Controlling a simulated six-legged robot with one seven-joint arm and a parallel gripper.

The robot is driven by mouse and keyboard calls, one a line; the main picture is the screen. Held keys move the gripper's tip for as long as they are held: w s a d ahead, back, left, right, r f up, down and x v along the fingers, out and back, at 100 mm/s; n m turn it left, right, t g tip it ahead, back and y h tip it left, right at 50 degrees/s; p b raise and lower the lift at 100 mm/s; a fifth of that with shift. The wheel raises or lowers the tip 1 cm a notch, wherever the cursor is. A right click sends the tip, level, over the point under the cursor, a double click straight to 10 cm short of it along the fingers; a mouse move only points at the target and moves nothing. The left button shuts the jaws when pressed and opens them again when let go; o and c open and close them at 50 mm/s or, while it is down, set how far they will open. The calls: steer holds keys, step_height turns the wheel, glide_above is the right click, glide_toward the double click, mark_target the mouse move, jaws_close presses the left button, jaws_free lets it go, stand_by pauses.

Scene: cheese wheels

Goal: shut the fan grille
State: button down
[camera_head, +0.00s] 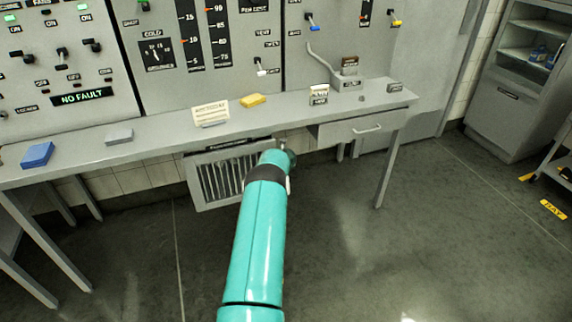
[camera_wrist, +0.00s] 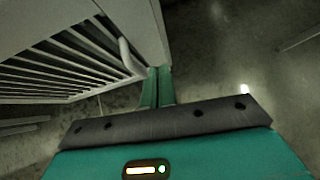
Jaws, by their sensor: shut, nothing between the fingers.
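The fan grille (camera_head: 222,180) is a pale grey framed panel with slats below the desk in the head view. My teal arm covers its right part. In the wrist view the slatted grille (camera_wrist: 60,62) fills the upper left, with a pale curved handle (camera_wrist: 127,55) near its right end. My gripper (camera_wrist: 158,73) is shut and empty, its green fingers together just right of the handle's lower end. I cannot tell whether they touch it. In the head view the fingers are hidden by my arm. How far the grille stands open is unclear.
The grey desk (camera_head: 160,143) runs above the grille and carries a blue block (camera_head: 37,155), a yellow block (camera_head: 253,100) and small signs. A drawer (camera_head: 350,132) is right of my arm, beside a desk leg (camera_head: 388,170).

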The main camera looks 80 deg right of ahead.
steer(key=v, duration=0.9)
steer(key=shift+s+r, duration=0.15)
steer(key=shift+s, duration=0.1)
